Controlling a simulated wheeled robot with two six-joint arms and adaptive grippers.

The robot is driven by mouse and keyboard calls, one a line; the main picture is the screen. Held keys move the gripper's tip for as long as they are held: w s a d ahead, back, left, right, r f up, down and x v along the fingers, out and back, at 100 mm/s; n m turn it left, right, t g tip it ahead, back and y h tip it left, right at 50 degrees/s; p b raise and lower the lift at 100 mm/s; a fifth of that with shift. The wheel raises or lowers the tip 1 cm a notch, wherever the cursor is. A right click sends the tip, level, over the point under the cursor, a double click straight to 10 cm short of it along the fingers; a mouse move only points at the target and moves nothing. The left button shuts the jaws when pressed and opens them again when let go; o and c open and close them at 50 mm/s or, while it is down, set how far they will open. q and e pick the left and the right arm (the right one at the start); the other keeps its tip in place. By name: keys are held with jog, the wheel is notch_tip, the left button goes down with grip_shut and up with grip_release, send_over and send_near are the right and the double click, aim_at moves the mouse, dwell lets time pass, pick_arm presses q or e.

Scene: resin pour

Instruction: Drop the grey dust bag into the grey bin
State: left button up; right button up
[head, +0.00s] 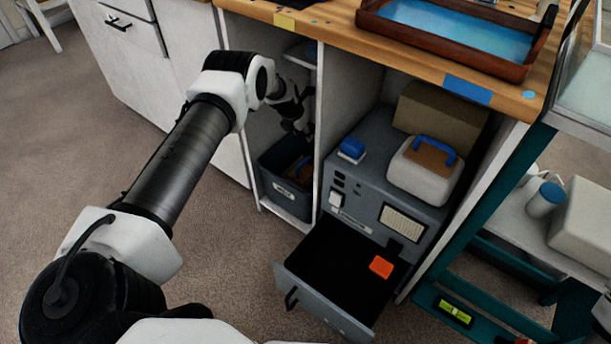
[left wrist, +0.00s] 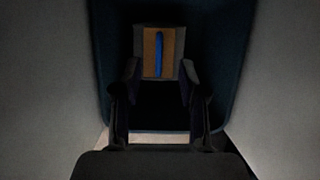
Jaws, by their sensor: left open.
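The grey bin (head: 286,197) stands on the floor of the open cabinet compartment, with a label on its front. A grey dust bag with a brown panel and blue strip (left wrist: 160,52) lies inside the bin (left wrist: 226,50) in the left wrist view. A brown bit of it (head: 303,168) shows over the rim in the head view. My left gripper (head: 297,122) reaches into the compartment above the bin. It is open, its fingers (left wrist: 160,85) apart, with the bag beyond the fingertips. I cannot tell whether they touch it. My right gripper is out of view.
A similar pale bag with brown top and blue handle (head: 426,174) sits on the grey machine (head: 365,180). The machine's drawer (head: 325,300) is pulled out, with an orange block (head: 381,267) in it. Compartment walls and the wooden worktop (head: 330,28) close in around my left arm.

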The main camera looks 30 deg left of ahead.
pick_arm(q)
jog(key=v, duration=1.1)
jog(key=shift+r, duration=0.2)
jog(key=shift+s, duration=0.1)
